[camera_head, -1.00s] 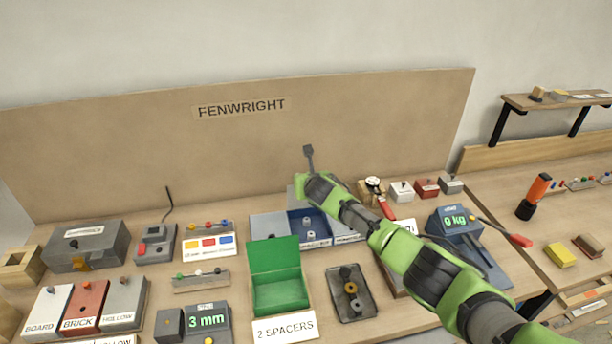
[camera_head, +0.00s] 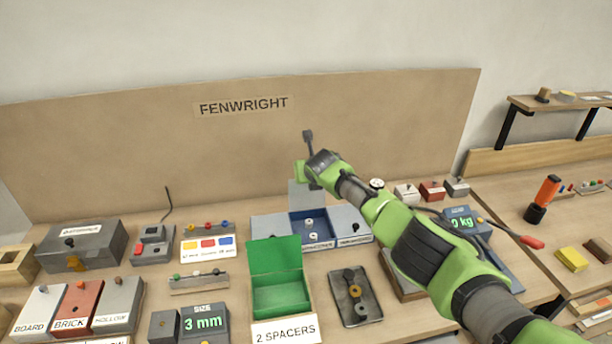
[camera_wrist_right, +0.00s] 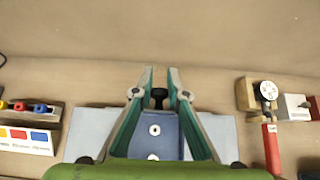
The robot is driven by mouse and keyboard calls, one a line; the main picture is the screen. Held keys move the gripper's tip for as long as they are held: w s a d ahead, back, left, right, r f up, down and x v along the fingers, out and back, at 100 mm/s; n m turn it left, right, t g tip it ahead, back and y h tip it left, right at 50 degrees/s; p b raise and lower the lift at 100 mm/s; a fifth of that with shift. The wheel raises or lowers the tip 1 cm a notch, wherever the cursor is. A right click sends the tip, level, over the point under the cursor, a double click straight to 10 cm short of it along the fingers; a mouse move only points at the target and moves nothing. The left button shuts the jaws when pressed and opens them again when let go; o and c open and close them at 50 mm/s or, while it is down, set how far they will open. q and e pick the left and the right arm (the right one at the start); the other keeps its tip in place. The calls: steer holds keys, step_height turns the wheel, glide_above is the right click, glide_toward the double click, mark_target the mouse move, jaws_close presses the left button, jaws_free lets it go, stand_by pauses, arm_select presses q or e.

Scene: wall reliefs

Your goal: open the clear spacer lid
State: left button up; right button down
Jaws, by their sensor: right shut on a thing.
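The spacer box (camera_head: 268,228) has a grey lid at its left and another at its right. Its blue middle compartment (camera_head: 323,226) shows in the head view with small pale spacers (camera_head: 309,236) inside. A pale, see-through-looking panel (camera_head: 298,196) stands up behind that compartment; it looks like the clear lid, raised. My right gripper (camera_wrist_right: 160,72) is at the back of the box. In the wrist view its fingers close on a small black knob (camera_wrist_right: 159,96), likely the lid's. The head view mostly hides the fingertips. My left gripper is not in view.
The brown FENWRIGHT backboard (camera_head: 380,130) rises close behind my right gripper. An open green box (camera_head: 280,290) labelled 2 SPACERS and a dark tray (camera_head: 345,312) with rings stand in front. A scale (camera_head: 468,228) is at the right.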

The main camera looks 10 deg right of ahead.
steer(key=shift+s+f, duration=0.2)
steer(key=shift+f, duration=0.3)
steer(key=c, duration=2)
jaws_free()
steer(key=shift+w+r, duration=0.2)
steer(key=shift+r, duration=0.2)
steer(key=shift+v, duration=5.9)
steer(key=shift+f, duration=0.25)
